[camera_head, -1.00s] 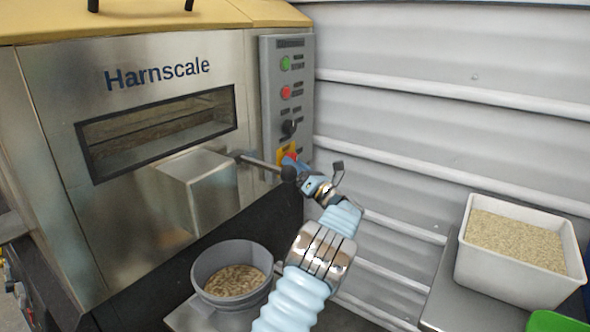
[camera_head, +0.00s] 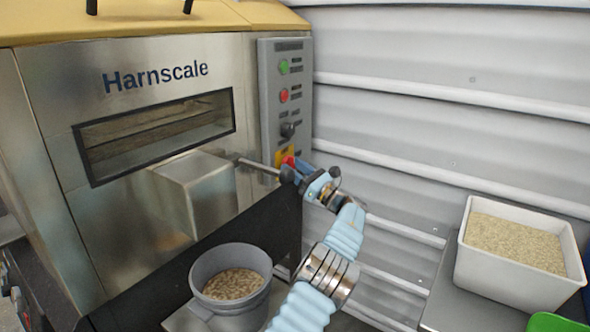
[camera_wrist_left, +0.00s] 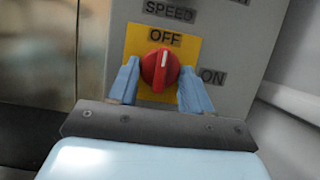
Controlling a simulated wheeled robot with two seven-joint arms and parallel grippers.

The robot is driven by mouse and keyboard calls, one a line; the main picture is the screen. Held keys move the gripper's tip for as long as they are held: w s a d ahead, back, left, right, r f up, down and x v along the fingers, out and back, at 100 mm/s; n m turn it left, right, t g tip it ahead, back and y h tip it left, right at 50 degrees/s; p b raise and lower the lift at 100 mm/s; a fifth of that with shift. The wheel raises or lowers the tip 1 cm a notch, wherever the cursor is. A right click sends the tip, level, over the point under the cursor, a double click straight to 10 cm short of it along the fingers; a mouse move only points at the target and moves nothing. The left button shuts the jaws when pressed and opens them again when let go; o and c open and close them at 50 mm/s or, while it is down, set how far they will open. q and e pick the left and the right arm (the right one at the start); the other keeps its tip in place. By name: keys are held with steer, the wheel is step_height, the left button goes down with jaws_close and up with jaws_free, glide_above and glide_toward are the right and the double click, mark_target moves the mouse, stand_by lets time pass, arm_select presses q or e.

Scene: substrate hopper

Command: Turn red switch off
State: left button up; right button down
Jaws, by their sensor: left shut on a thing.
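The red switch (camera_wrist_left: 160,69) is a round knob on a yellow plate (camera_wrist_left: 139,40) with an OFF label above and an ON label to the right. Its white mark points up, towards OFF. My left gripper (camera_wrist_left: 158,84) has its two blue fingers on either side of the knob and is shut on it. In the head view the red switch (camera_head: 289,160) shows only partly, behind my left gripper (camera_head: 292,170), low on the grey control panel (camera_head: 270,100). My right gripper is not in view.
A green button (camera_head: 283,66), a red button (camera_head: 283,95) and a black knob (camera_head: 288,130) sit above the switch. A metal rod (camera_head: 258,166) runs close by the gripper. A grey bucket (camera_head: 230,310) stands below; a white bin (camera_head: 500,280) of grain is at right.

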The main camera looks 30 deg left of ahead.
arm_select(q)
steer(key=o, duration=1.1)
steer(key=shift+c, duration=0.2)
steer(key=b+v, duration=0.1)
steer(key=v, duration=1.2)
steer(key=shift+d, duration=0.4)
steer(key=shift+f, duration=0.15)
